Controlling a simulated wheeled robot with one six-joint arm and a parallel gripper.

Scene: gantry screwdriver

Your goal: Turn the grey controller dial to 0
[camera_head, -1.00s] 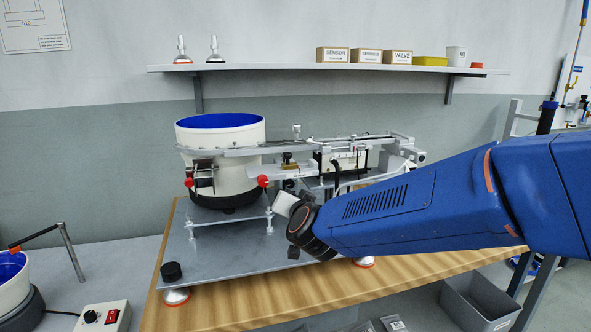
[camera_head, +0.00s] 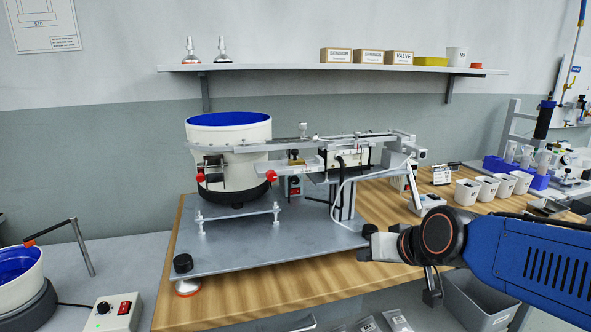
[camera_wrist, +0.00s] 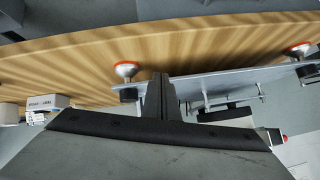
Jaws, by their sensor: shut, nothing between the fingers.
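A light grey controller box (camera_head: 115,317) stands at the lower left of the head view. It has a dark round dial (camera_head: 103,308) beside a red switch (camera_head: 124,308); the dial's reading is too small to tell. My gripper (camera_head: 370,245) is at the right front of the wooden bench, far right of this box and touching no dial. In the wrist view my gripper (camera_wrist: 158,98) has its dark fingers together, with nothing between them. No dial shows clearly in the wrist view.
A bowl feeder (camera_head: 228,155) stands on a grey metal plate (camera_head: 250,250) on the wooden bench (camera_head: 325,285). Another small box with a red switch (camera_head: 295,190) sits behind the plate's middle. Another blue-lined bowl (camera_head: 20,280) is left of the controller. White cups (camera_head: 467,192) stand at right.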

